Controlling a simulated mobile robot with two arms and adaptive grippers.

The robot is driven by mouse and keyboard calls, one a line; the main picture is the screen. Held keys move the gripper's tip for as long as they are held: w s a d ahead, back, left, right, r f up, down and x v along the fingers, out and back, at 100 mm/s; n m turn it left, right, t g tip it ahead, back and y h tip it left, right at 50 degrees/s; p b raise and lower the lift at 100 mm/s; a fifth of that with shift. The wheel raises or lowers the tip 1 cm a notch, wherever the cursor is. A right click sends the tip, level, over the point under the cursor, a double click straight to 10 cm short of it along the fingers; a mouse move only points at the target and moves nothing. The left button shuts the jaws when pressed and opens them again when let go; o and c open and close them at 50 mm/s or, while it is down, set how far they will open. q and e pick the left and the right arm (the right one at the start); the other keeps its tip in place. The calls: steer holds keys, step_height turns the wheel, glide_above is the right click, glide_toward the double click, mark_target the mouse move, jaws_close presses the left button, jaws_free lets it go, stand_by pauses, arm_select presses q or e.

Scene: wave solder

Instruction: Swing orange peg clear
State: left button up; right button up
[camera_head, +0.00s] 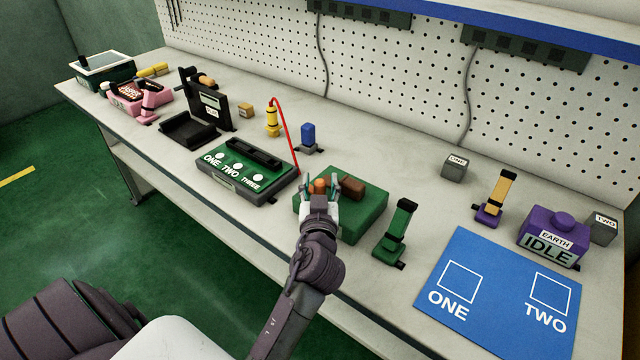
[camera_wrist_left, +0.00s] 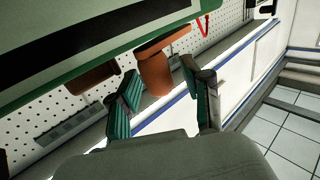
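The orange peg (camera_head: 319,185) is at the left part of the green block's top (camera_head: 362,210) in the head view. In the left wrist view the orange peg (camera_wrist_left: 155,78) is a rounded stub with a wider orange bar at one end. My left gripper (camera_head: 321,195) is at the near-left side of the green block. Its two green-padded fingers (camera_wrist_left: 160,82) are apart, one on each side of the peg's rounded end, with gaps visible. A brown block (camera_head: 352,187) sits on the green block right of the peg. My right gripper is not in view.
A green box labelled ONE TWO THREE (camera_head: 243,170) stands left of the green block. A green upright lever (camera_head: 400,222) stands close on the right. A red curved wire (camera_head: 284,125) rises behind. A blue mat (camera_head: 500,297) lies farther right.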

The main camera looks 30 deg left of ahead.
mark_target(320, 181)
arm_select(q)
step_height(320, 181, up, 10)
stand_by(0.7)
stand_by(0.4)
